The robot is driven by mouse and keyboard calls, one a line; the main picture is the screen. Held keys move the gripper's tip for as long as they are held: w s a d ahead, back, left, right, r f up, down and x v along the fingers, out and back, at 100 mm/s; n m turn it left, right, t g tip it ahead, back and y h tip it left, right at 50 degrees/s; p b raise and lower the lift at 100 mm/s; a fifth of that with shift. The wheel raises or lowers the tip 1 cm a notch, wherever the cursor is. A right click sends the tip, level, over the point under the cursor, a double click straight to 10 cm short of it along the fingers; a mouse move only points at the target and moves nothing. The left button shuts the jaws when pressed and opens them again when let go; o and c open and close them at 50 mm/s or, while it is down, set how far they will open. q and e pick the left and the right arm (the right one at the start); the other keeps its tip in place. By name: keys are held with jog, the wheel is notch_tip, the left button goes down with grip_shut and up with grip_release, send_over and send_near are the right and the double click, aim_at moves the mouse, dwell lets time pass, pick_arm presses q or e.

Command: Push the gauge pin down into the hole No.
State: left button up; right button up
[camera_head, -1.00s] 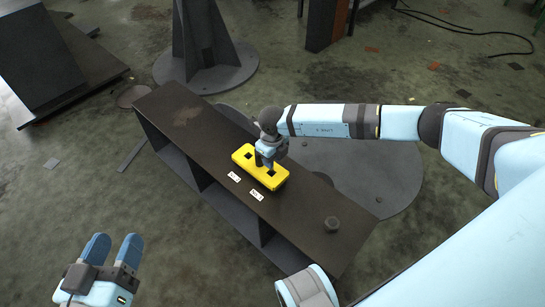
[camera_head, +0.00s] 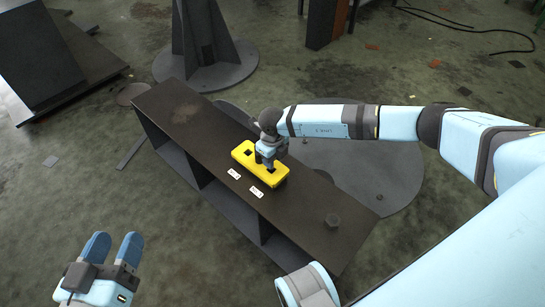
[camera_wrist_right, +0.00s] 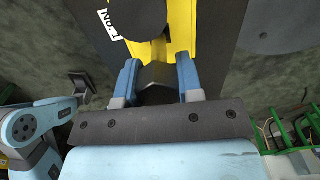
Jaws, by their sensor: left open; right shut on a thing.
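The yellow block (camera_head: 243,151) with dark square holes lies on the dark bench. My right gripper (camera_head: 264,160) is over the block and hides part of it. In the right wrist view the fingers (camera_wrist_right: 157,82) are shut on a dark, angular piece, which I take to be the gauge pin (camera_wrist_right: 156,75). Its lower end is hidden, so I cannot tell how deep it sits. Two white labels (camera_head: 234,173) lie beside the block, their text too small to read. My left gripper (camera_head: 114,247) is open and empty, low at the left, away from the bench.
The long dark bench (camera_head: 190,115) has free top on both sides of the block. A dark rounded shape (camera_wrist_right: 136,18) covers part of the block in the right wrist view. A round-based stand (camera_head: 205,70) is behind.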

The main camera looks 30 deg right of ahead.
pick_arm(q)
jog(key=shift+f+b, duration=1.15)
jog(key=shift+f, duration=0.1)
pick_arm(e)
jog(key=shift+f, duration=2.15)
jog(key=o, duration=1.2)
jog(key=shift+c, duration=0.2)
pick_arm(q)
notch_tip(320, 180, up, 7)
jog(key=n+t+p, duration=0.1)
jog(key=t+p, duration=0.2)
jog(key=p, duration=0.2)
jog(key=shift+s+a, duration=0.15)
jog(key=shift+a, duration=0.05)
pick_arm(e)
notch_tip(320, 180, up, 14)
jog(key=shift+f, duration=0.1)
jog(key=shift+s, duration=0.1)
